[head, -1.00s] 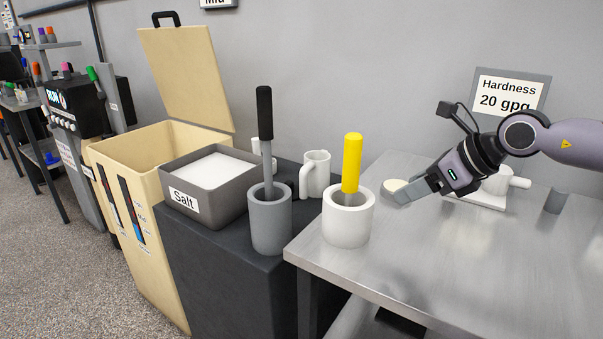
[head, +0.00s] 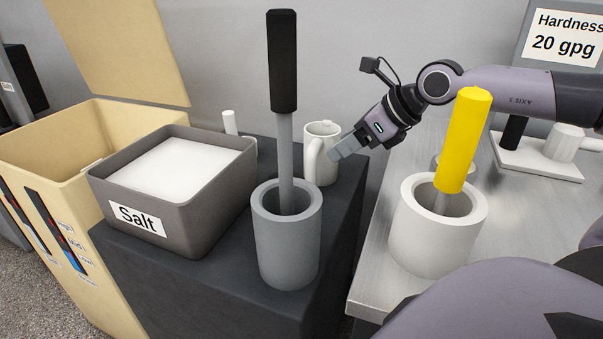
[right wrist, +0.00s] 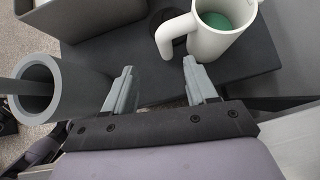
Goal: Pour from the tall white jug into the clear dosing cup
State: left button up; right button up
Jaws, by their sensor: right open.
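The tall white jug (head: 322,150) stands upright on the dark cabinet top, its handle on the left side. In the right wrist view the jug (right wrist: 215,38) shows green contents inside, with its handle toward my gripper. My right gripper (head: 340,152) is beside the jug, overlapping its right side in the head view. In the right wrist view my right gripper (right wrist: 159,68) is open and empty, its fingers short of the jug's handle. I cannot clearly make out the clear dosing cup; a small round vessel is partly hidden behind the yellow handle. My left gripper is not in view.
A grey holder (head: 287,245) with a black-handled tool stands in front of the jug. A salt bin (head: 190,215) is left. A white holder (head: 425,235) with a yellow-handled tool (head: 460,140) stands on the metal table (head: 365,285), separated from the cabinet by a gap.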

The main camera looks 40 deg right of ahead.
aim_at(306, 170)
jog(key=x, duration=0.7)
jog(key=shift+d+f, duration=0.1)
jog(key=shift+f, duration=0.05)
jog(key=shift+d+p+x, duration=0.1)
jog(key=shift+p+x, duration=0.05)
jog(key=shift+x, duration=1.35)
jog(key=shift+d+p+x, duration=0.15)
jog(key=shift+x, duration=1.35)
grip_shut()
jog(key=shift+w, duration=0.1)
